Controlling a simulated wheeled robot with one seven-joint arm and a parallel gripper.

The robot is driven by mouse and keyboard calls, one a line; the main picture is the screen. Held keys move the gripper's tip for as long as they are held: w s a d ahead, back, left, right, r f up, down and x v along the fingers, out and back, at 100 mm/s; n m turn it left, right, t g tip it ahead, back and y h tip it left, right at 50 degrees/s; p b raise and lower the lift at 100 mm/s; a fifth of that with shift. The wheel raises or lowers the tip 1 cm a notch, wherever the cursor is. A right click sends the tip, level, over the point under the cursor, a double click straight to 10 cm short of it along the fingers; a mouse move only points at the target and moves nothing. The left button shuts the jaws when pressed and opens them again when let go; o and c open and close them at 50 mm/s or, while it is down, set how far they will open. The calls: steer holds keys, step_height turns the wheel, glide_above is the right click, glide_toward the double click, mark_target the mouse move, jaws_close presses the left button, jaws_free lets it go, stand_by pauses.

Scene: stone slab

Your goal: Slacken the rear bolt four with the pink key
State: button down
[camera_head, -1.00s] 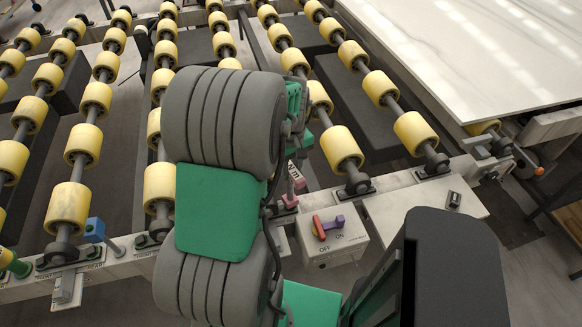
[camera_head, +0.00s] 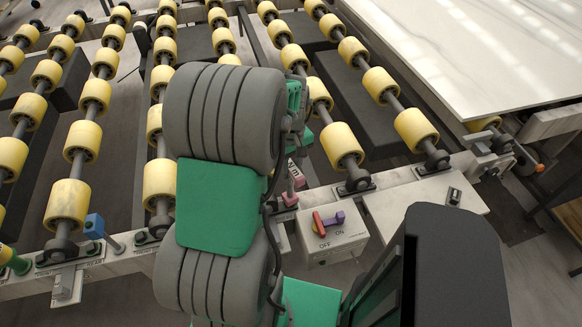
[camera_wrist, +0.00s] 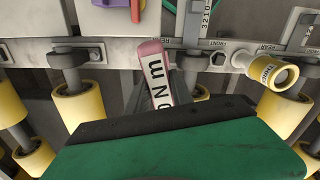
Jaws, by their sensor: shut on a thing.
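The pink key (camera_wrist: 151,47) has a white label with black letters and sticks out past my gripper (camera_wrist: 165,115) in the wrist view. My gripper is shut on it, with its green plate and dark edge filling the lower part. In the head view the pink key (camera_head: 290,199) shows just right of my arm at the front rail, beside the switch box. My gripper is mostly hidden behind my arm there. A dark hex bolt head (camera_wrist: 218,59) sits on the rail near FRONT and REAR marks. Whether the key is seated on a bolt cannot be told.
A switch box (camera_head: 318,250) marked OFF and ON carries a red and purple handle. A blue key (camera_head: 95,226) and a green key (camera_head: 14,262) stand along the rail at left. A yellow key (camera_wrist: 268,71) is right of the pink one. Yellow rollers (camera_head: 340,146) lie behind; a pale stone slab (camera_head: 480,50) is upper right.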

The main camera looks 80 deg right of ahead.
steer(key=shift+f+b, duration=0.45)
steer(key=shift+f, duration=0.35)
stand_by(0.5)
steer(key=n, duration=0.3)
steer(key=shift+d+n, duration=0.1)
steer(key=shift+n, duration=0.2)
steer(key=n, duration=0.4)
steer(key=shift+d+p, duration=0.1)
steer(key=shift+p, duration=0.25)
steer(key=n, duration=0.3)
steer(key=shift+n, duration=0.4)
steer(key=n, duration=0.3)
steer(key=shift+d+n, duration=0.15)
steer(key=shift+n, duration=0.25)
steer(key=shift+r+p, duration=1.5)
steer(key=shift+r, duration=0.3)
